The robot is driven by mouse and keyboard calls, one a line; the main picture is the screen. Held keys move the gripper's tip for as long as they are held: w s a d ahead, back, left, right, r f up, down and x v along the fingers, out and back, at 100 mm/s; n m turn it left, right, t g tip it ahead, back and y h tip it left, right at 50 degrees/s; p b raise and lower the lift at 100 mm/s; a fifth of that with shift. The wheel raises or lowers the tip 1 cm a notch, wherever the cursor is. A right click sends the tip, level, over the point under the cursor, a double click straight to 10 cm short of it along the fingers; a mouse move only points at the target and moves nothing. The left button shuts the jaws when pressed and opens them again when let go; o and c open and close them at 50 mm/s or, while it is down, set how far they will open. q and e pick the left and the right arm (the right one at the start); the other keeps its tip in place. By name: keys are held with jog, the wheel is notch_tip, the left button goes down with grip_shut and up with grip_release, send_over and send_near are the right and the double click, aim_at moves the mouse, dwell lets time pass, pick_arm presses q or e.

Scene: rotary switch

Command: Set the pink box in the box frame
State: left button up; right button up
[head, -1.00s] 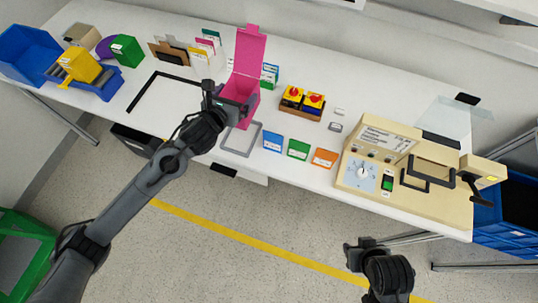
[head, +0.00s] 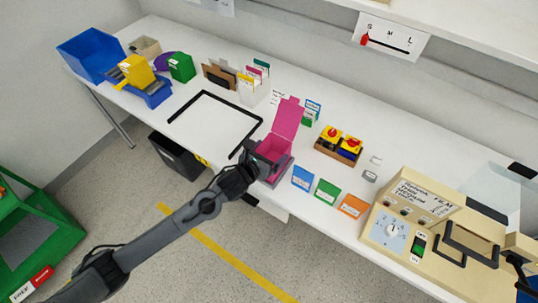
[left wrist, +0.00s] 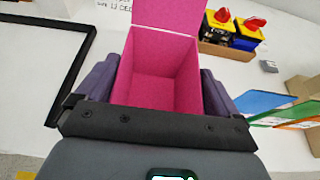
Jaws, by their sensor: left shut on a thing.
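The pink box (head: 273,149) is open, with its lid (head: 287,119) standing up at the back. My left gripper (head: 264,161) is shut on it at the table's front edge. In the left wrist view its two fingers (left wrist: 157,92) press on opposite sides of the box (left wrist: 160,68), which looks empty inside. My right gripper is not in view.
Blue (head: 303,178), green (head: 326,191) and orange (head: 352,206) cards stand to the right. A tray with red-knobbed yellow switches (head: 339,145) stands behind them. A beige machine (head: 405,213) is farther right. A black-outlined area (head: 213,121) on the left is bare.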

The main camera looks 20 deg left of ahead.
pick_arm(q)
jog(key=shift+d+f, duration=0.1)
jog(key=shift+f, duration=0.45)
jog(key=shift+f, duration=0.2)
jog(key=o, duration=0.9)
jog(key=shift+o, duration=0.2)
jog(key=shift+r, duration=0.15)
